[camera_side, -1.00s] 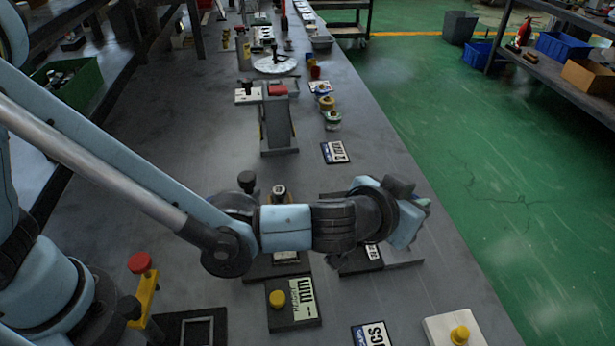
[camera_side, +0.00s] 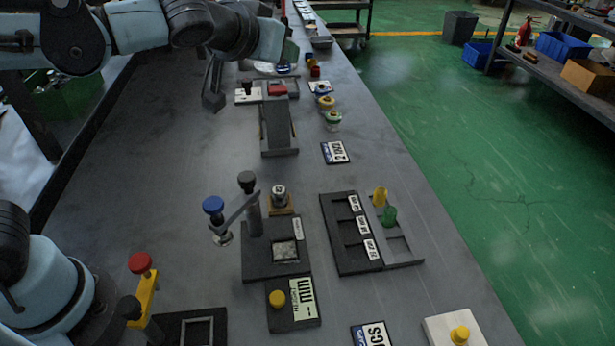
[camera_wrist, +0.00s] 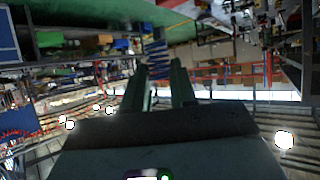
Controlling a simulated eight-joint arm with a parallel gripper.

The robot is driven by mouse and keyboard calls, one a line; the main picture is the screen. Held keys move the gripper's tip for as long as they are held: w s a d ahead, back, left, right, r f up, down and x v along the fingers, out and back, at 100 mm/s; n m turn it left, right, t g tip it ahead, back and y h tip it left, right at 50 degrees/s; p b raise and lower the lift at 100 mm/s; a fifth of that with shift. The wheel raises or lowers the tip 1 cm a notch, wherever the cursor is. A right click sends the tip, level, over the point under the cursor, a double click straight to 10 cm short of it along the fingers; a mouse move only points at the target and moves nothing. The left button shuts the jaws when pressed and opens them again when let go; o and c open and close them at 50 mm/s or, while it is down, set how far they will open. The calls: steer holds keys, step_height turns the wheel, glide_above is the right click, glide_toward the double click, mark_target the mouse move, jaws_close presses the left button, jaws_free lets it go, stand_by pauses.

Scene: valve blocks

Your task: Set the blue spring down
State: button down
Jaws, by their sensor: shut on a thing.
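My gripper (camera_wrist: 161,78) shows in the wrist view with its two green fingers close together. The blue spring (camera_wrist: 157,52) shows as blue coils at the fingertips, and the gripper is shut on it. In the side view my gripper (camera_side: 289,54) is raised at the top, over the far part of the bench. A small blue patch below it may be the spring; I cannot tell. A grey holder (camera_side: 404,262) on the bench holds a yellow piece (camera_side: 380,196) and a green piece (camera_side: 388,216); its front pocket is empty.
A black labelled tray (camera_side: 345,262) lies beside the grey holder. A grey ramp block with a red top (camera_side: 278,89) stands farther back. The bench's left middle is clear.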

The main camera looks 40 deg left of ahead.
steer(key=s+a+r+n+y, duration=0.1)
steer(key=s+a+r, duration=0.25)
steer(key=a, duration=0.35)
steer(key=w+a+f+n+g+y, duration=0.3)
steer(key=a+f+n+g+y, duration=0.35)
steer(key=a, duration=0.55)
steer(key=s+a+f+n+g, duration=0.2)
steer(key=a+f+n, duration=0.1)
steer(key=a+f, duration=0.3)
steer(key=s+a+f+n+g+y, duration=0.1)
steer(key=s+a+f+n+g, duration=0.1)
steer(key=a+f, duration=0.4)
steer(key=s+a+f+n+g+y, duration=0.1)
steer(key=s+a+f+n+g, duration=0.2)
steer(key=a, duration=0.5)
step_height(320, 180, down, 4)
steer(key=shift+a+r+n+g, duration=0.15)
steer(key=shift+n+g, duration=0.1)
steer(key=shift+n, duration=0.45)
steer(key=shift+d+r+n+g, duration=0.1)
steer(key=shift+n+g, duration=0.1)
steer(key=shift+n, duration=0.45)
steer(key=shift+f, duration=2)
steer(key=shift+f, duration=0.2)
steer(key=c, duration=0.9)
jaws_free()
